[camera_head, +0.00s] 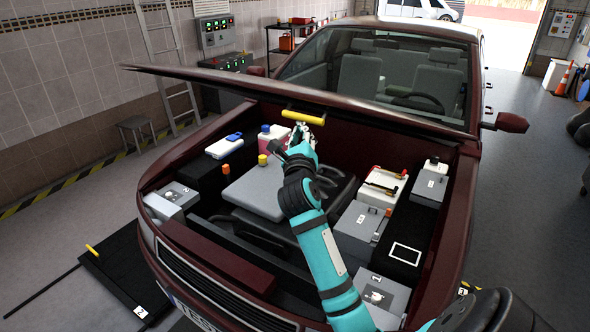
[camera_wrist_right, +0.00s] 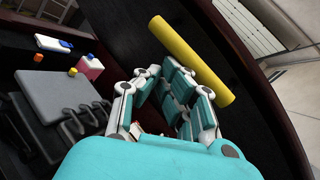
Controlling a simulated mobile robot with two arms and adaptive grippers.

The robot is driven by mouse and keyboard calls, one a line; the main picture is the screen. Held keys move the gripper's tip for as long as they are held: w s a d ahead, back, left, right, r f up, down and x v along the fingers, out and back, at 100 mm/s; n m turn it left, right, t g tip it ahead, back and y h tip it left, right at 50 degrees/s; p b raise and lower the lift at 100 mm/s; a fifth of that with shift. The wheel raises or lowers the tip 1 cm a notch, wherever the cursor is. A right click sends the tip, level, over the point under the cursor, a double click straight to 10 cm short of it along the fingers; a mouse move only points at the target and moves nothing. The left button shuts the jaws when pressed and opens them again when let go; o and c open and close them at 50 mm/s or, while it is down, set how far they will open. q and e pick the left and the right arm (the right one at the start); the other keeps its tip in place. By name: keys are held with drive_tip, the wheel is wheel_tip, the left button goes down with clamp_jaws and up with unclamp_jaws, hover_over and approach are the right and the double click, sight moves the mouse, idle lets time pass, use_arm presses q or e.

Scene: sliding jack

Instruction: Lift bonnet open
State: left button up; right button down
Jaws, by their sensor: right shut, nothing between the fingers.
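The dark red bonnet (camera_head: 220,80) of the car stands raised above the engine bay, seen nearly edge-on in the head view. A yellow bar handle (camera_head: 303,117) sits on its underside. My right gripper (camera_head: 301,138) is just below the handle, over the engine bay. In the right wrist view, the handle (camera_wrist_right: 190,62) lies just beyond the fingertips of the right gripper (camera_wrist_right: 160,78), against the bonnet's dark underside (camera_wrist_right: 235,50). The fingers are shut with nothing between them; whether they touch the handle is unclear. My left gripper is not in view.
The engine bay holds a grey engine cover (camera_head: 255,190), a pink-and-white bottle (camera_head: 272,140), a battery (camera_head: 380,187) and several grey boxes. The windscreen (camera_head: 378,70) is behind the bonnet. A black board (camera_head: 125,275) lies on the floor at left. The floor at right is mostly clear.

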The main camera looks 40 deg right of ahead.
drive_tip(key=shift+w+d+r, duration=0.15)
drive_tip(key=shift+d+r, duration=0.3)
drive_tip(key=shift+r, duration=0.75)
drive_tip(key=shift+w+d+r, duration=0.1)
drive_tip(key=shift+d+r, duration=0.35)
drive_tip(key=shift+r, duration=0.7)
drive_tip(key=shift+w+d+r, duration=0.15)
drive_tip(key=shift+d+r, duration=0.3)
drive_tip(key=shift+r, duration=0.75)
drive_tip(key=w+d+r, duration=0.1)
drive_tip(key=d+r, duration=0.5)
drive_tip(key=r, duration=0.6)
drive_tip(key=shift+w, duration=0.4)
drive_tip(key=shift+d+r, duration=0.1)
drive_tip(key=shift+r, duration=0.1)
drive_tip(key=w+d+r, duration=0.2)
drive_tip(key=d+r, duration=0.5)
drive_tip(key=r, duration=0.4)
drive_tip(key=shift+d, duration=0.25)
